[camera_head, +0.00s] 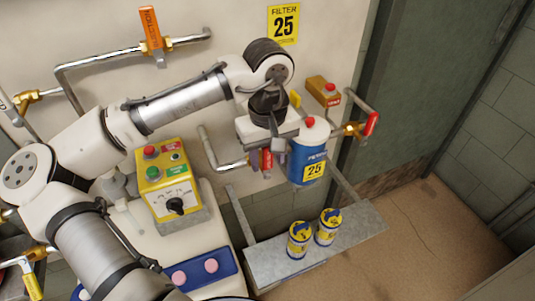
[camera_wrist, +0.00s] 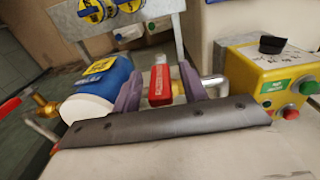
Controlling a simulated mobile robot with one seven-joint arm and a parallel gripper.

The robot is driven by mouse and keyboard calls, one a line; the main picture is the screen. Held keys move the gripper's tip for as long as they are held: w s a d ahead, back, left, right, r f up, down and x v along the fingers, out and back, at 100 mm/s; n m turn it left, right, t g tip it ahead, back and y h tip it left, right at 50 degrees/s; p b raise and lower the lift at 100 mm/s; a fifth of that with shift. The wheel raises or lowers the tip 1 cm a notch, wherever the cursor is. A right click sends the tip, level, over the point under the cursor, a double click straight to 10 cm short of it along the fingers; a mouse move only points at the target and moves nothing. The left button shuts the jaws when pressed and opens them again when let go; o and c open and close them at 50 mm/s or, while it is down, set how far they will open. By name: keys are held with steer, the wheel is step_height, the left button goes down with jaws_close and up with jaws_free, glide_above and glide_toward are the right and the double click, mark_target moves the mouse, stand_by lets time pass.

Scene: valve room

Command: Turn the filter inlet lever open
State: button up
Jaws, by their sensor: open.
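A blue filter canister (camera_head: 307,161) with a white top and a yellow "25" label hangs on the wall; it also shows in the wrist view (camera_wrist: 108,82). A red lever (camera_head: 267,160) is at its left, by the end of a silver pipe. In the wrist view the red lever (camera_wrist: 159,86) has small lettering too blurred to read. My gripper (camera_wrist: 162,80) is open, with one purple-grey finger on each side of this lever. I cannot tell whether either finger touches it. In the head view my gripper (camera_head: 266,150) partly hides the lever and its valve.
Another red lever (camera_head: 371,123) on a brass valve is right of the canister. A yellow control box (camera_head: 165,178) stands left of my gripper. A grey shelf (camera_head: 275,264) below holds two small yellow-and-blue cans (camera_head: 299,239). An orange lever (camera_head: 151,29) is higher on the wall.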

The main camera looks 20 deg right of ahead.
steer(key=shift+c, duration=0.3)
jaws_close()
